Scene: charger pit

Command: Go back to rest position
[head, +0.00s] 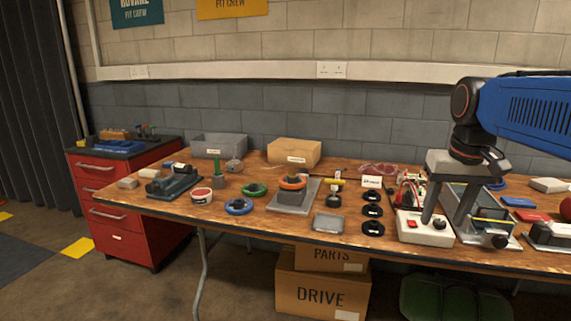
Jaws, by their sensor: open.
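My gripper (446,220) is on the right side of the head view and points down over the right part of the wooden bench (175,208). Its two grey fingers are spread apart and I see nothing held between them. The fingertips appear just above or in front of a white box (425,233) with a red switch and a black knob. I cannot tell whether they touch it. A grey tray-like fixture (508,238) lies right beside the fingers, partly hidden by them.
Black discs (372,211), a grey stand with an orange ring (292,183), blue (239,207) and green rings, and a cardboard box (294,153) are left of my gripper. A red cabinet (120,240) stands far left. Red and blue items crowd the right.

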